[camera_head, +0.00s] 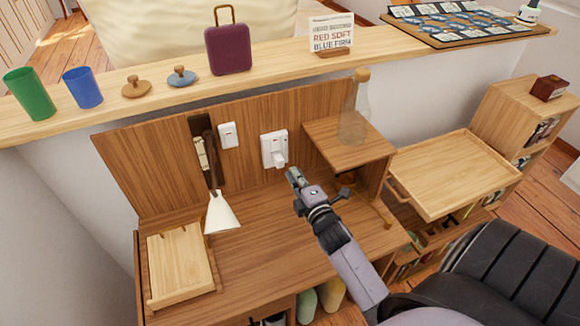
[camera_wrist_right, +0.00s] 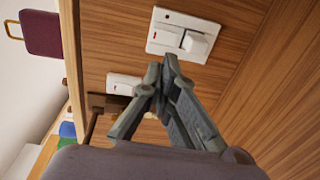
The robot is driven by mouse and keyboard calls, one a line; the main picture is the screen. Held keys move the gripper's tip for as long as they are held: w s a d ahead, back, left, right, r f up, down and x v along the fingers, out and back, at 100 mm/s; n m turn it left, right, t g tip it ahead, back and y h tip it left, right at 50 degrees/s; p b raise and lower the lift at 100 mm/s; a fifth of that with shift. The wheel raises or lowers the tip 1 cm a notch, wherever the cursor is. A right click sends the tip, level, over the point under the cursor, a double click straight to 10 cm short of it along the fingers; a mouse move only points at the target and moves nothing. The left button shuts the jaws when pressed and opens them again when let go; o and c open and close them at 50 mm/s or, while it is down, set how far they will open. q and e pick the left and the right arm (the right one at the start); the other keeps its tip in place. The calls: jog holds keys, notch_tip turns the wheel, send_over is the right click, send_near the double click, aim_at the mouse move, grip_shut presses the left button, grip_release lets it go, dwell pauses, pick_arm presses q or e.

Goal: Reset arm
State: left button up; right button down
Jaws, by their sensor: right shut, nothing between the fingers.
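My right gripper (camera_head: 293,175) hangs over the wooden desk (camera_head: 262,235), in front of the back panel with its switches. It is shut and empty. In the right wrist view its two fingers (camera_wrist_right: 160,75) meet at the tips, with nothing between them. A white switch plate with a socket or plug (camera_head: 274,149) is just beyond the fingertips; it also shows in the right wrist view (camera_wrist_right: 183,36). The gripper looks apart from it. My left gripper is not in view.
A glass bottle (camera_head: 354,115) stands on a raised shelf (camera_head: 345,153) to the right. A wooden stand (camera_head: 181,265) sits at the desk's left. The desk's middle is clear.

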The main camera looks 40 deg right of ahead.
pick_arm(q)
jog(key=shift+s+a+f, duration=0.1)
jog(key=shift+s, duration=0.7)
pick_arm(e)
jog(key=shift+s, duration=0.35)
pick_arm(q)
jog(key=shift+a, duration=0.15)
pick_arm(e)
jog(key=shift+a+f, duration=0.1)
